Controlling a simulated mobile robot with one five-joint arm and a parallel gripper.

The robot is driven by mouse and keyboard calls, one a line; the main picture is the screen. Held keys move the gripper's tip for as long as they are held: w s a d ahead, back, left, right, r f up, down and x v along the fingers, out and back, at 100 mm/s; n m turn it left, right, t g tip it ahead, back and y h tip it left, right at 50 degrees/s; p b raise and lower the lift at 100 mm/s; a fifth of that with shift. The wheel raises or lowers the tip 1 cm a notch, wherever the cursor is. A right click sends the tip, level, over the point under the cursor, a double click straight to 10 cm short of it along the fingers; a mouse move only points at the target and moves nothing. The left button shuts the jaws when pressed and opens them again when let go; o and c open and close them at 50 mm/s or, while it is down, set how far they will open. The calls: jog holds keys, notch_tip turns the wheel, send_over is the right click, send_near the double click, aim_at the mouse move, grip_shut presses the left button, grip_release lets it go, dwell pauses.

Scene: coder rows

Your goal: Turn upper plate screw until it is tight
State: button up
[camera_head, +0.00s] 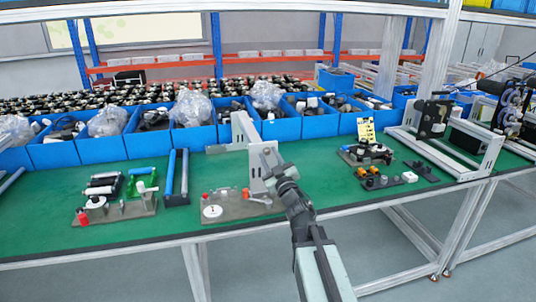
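Blue bins (100,147) of parts line the back of the green bench (340,200). Small fixtures (115,205) stand at left, and others (375,165) at right with a yellow card (366,130). A larger framed machine (440,130) is at far right. Bare bench lies right of my arm.

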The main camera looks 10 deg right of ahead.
grip_shut()
jog(key=m, duration=0.2)
jog(key=m+h, duration=0.1)
jog(key=shift+a+f+m+b, duration=0.1)
jog(key=shift+a+m+b, duration=0.1)
jog(key=shift+m+b, duration=0.2)
jog(key=m+h, duration=0.1)
jog(key=m, duration=0.2)
jog(key=m+h, duration=0.2)
jog(key=m, duration=0.2)
jog(key=shift+a+t+p, duration=0.1)
jog(key=shift+t+p, duration=0.2)
jog(key=shift+w+m+h, duration=0.1)
jog(key=shift+m+h, duration=0.6)
jog(key=shift+m, duration=0.4)
grip_release()
